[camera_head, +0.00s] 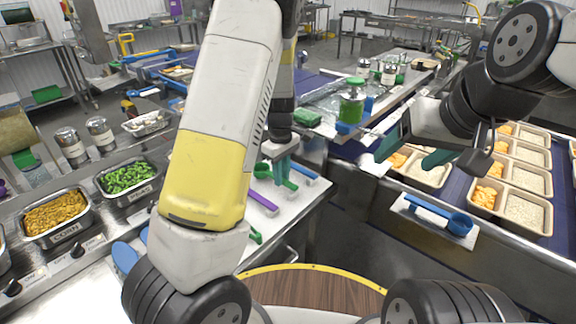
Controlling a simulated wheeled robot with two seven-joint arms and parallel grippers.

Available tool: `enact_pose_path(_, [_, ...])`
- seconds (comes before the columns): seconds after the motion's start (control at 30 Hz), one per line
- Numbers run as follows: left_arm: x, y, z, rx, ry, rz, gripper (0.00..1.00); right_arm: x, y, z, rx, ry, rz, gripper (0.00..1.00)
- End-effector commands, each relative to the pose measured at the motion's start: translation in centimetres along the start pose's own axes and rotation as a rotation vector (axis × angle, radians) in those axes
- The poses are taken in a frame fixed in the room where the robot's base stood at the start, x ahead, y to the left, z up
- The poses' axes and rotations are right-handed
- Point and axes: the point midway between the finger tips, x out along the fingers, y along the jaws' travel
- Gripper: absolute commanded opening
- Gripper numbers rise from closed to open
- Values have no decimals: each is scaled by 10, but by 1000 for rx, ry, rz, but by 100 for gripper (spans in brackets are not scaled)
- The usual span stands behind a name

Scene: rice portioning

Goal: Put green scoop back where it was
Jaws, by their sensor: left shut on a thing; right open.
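My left gripper (280,172) points straight down over the white board (285,215) on the centre counter. It is shut on the green scoop (290,185), which shows only as small green parts beside the fingers. The scoop is low, close to the board; I cannot tell whether it touches it. My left arm hides part of the board. My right gripper (412,152) is open and empty, in the air by the near edge of the conveyor.
A purple scoop (262,203) and a blue one (305,172) lie on the board. Another blue scoop (458,224) rests on a white holder at right. Trays of food (525,212) line the conveyor. Pans of corn (56,214) and green vegetables (127,178) stand left. A green-lidded jar (351,106) stands behind.

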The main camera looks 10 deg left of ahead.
Motion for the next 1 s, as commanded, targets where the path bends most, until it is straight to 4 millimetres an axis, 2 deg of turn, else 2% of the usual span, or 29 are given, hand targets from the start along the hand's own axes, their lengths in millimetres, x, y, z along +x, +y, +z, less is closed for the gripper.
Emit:
enact_pose_path(0.1, [12,0,-1,-1,1,0,0,0,0,0,0,0,0,72])
enact_pose_path(0.4, [14,0,-1,-1,1,1,0,0,0,0,0,0,0,72])
enact_pose_path(0.43, [14,0,-1,-1,1,1,21,0,0,0,0,0,0,72])
enact_pose_path(0.53, [14,0,0,-1,1,1,41,0,0,0,0,0,0,72])
enact_pose_path(0.87, [12,0,0,-1,1,2,41,0,0,0,0,0,0,72])
enact_pose_path(1.0, [0,1,0,1,2,5,41,0,0,0,0,0,0,72])
